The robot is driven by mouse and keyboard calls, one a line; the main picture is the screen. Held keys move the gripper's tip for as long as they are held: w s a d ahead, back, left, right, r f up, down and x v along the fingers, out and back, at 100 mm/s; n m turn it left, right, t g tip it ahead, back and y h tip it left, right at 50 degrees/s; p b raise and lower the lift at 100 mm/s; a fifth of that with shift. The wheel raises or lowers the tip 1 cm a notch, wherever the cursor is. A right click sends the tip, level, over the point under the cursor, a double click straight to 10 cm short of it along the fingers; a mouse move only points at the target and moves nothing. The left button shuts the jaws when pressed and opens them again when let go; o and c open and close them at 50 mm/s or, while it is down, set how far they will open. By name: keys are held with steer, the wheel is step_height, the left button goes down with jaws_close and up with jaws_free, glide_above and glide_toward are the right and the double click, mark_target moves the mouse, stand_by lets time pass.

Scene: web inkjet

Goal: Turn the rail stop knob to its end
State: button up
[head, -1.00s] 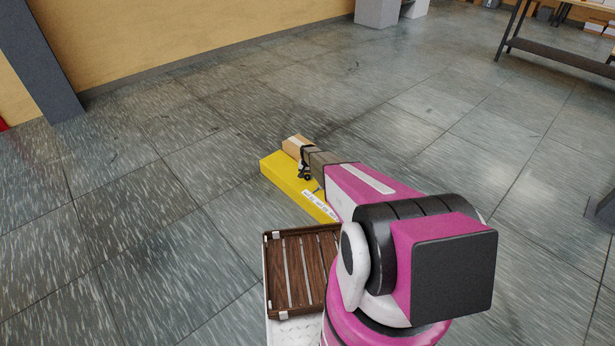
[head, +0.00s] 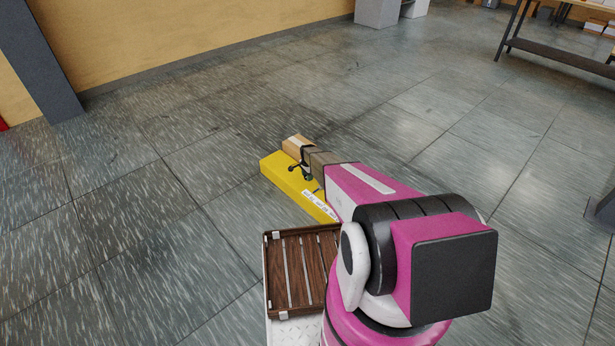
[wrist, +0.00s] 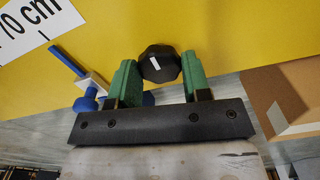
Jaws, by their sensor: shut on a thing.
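The rail stop knob (wrist: 160,66) is a dark faceted knob with a white mark, in front of a yellow surface in the wrist view. My gripper (wrist: 160,78) has its green fingers on either side of the knob and is shut on it. In the head view my gripper (head: 303,170) is at the yellow body (head: 285,172), small and partly hidden by my own arm. The knob cannot be made out there.
A blue rod and blue knob with a white block (wrist: 92,86) sit left of my fingers. A white label (wrist: 30,28) reads "70 cm". A cardboard box (wrist: 290,105) is close on the right. A slatted wooden tray (head: 268,275) is near my arm. Open floor lies left.

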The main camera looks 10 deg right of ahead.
steer(key=shift+m, duration=0.4)
steer(key=o, duration=0.9)
steer(key=shift+o, duration=0.2)
step_height(320, 180, up, 11)
steer(key=shift+f, duration=0.1)
